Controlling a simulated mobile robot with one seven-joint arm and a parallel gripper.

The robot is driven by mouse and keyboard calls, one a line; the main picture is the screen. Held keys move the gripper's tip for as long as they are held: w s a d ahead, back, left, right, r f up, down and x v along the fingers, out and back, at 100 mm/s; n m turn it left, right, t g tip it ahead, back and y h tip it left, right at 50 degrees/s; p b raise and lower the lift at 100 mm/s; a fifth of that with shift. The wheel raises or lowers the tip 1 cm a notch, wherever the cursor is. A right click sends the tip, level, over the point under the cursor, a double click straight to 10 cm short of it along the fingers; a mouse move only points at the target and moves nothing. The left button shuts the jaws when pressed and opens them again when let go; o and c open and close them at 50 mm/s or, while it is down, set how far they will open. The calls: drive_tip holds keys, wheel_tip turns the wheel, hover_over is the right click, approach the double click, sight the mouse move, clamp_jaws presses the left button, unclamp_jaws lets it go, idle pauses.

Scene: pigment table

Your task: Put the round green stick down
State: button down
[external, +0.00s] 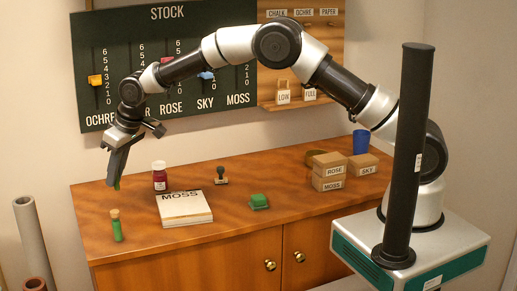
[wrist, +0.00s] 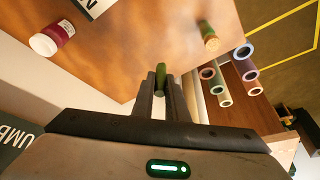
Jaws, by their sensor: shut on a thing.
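The round green stick (wrist: 160,77) is held between the fingers of my gripper (wrist: 161,92) in the wrist view, with its end sticking out past the fingertips. In the external view my gripper (external: 115,178) points down over the back left part of the wooden cabinet top (external: 235,220). A small green tip of the stick (external: 117,186) shows below the fingers. I cannot tell exactly how high it is above the surface.
A corked green vial (external: 116,226) stands at the front left. A dark red bottle (external: 160,177) and a MOSS booklet (external: 184,207) are to the right.

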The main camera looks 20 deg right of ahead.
drive_tip(key=w+d+r+m+h+b, duration=0.1)
drive_tip(key=d+m, duration=0.1)
drive_tip(key=d, duration=0.9)
drive_tip(key=d+r+m+t+b, duration=0.1)
drive_tip(key=d+m, duration=0.1)
drive_tip(key=d, duration=0.8)
drive_tip(key=w+d+r+m+h+b, duration=0.1)
drive_tip(key=d+m, duration=0.1)
drive_tip(key=d, duration=0.9)
drive_tip(key=s+d+f+m+b, duration=0.1)
drive_tip(key=s+d, duration=0.3)
drive_tip(key=d, duration=0.2)
drive_tip(key=s+d+f+m, duration=0.2)
drive_tip(key=s+d, duration=0.2)
drive_tip(key=d, duration=0.3)
drive_tip(key=shift+h, duration=0.5)
drive_tip(key=f+b, duration=0.1)
drive_tip(key=f, duration=0.1)
drive_tip(key=f+b, duration=0.1)
drive_tip(key=f, duration=0.3)
drive_tip(key=shift+d+b, duration=0.3)
drive_tip(key=shift+b, duration=0.1)
drive_tip(key=shift+f+b, duration=0.9)
drive_tip(key=shift+f, duration=1)
drive_tip(key=shift+f, duration=0.25)
drive_tip(key=c, duration=1.7)
unclamp_jaws()
drive_tip(key=shift+c, duration=0.2)
